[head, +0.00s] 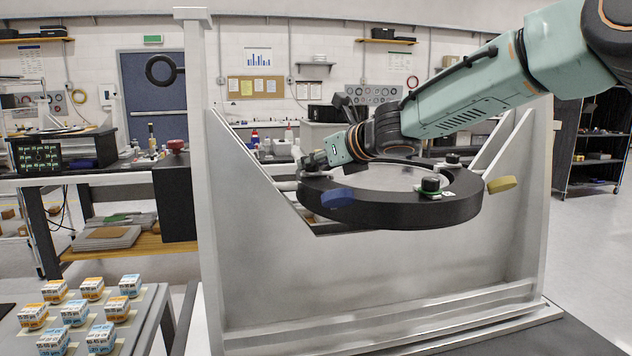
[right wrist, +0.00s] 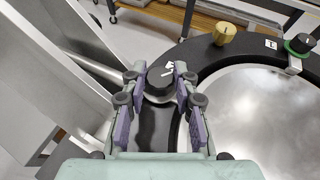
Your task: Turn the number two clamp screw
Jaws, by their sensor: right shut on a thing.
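The mirror fixture is a black ring (head: 395,212) around a round pale mirror (head: 395,178), held in a grey metal frame (head: 390,275). My right gripper (head: 312,163) reaches to the ring's left side. In the right wrist view my right gripper (right wrist: 160,88) is shut on a black clamp screw knob (right wrist: 158,84) with white marks on top. I cannot read a number on it. Another black clamp screw (head: 431,185) with a green base stands at the ring's front right, and a further one (head: 452,158) stands behind it. My left gripper is not in view.
A blue knob (head: 337,197) and a yellow knob (head: 502,184) stick out from the ring's rim. The frame's tall left post (head: 205,180) and sloping plates stand close to the gripper. A side table at left holds several small boxes (head: 75,312).

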